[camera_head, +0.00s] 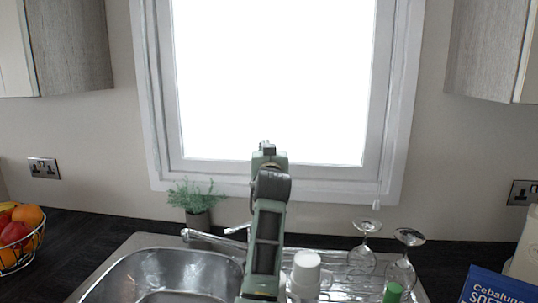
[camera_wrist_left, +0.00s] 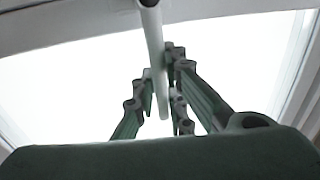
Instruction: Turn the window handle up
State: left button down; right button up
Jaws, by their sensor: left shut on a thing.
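The white window (camera_head: 270,80) stands straight ahead, its pane very bright. My left gripper (camera_head: 266,149) is at the bottom of its frame, with the arm rising from the lower middle of the head view. In the left wrist view, the window handle (camera_wrist_left: 153,40) is a slim, pale bar running from the frame at the top down between the fingers of my left gripper. These fingers are shut on the handle. In the head view the handle is hidden behind my gripper and arm. My right gripper is not in view.
Below the window are a metal sink (camera_head: 165,270), a tap (camera_head: 212,241) and a potted plant (camera_head: 196,203). Upturned glasses (camera_head: 364,245) and a white-capped bottle (camera_head: 305,270) stand right of my arm. A fruit basket (camera_head: 20,240) is far left, a blue box (camera_head: 495,288) lower right.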

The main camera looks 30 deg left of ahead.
pick_arm(q)
jog(key=c, duration=1.8)
grip_release()
jog(key=shift+o, duration=0.2)
jog(key=v, duration=0.7)
jog(key=shift+s+d, duration=0.2)
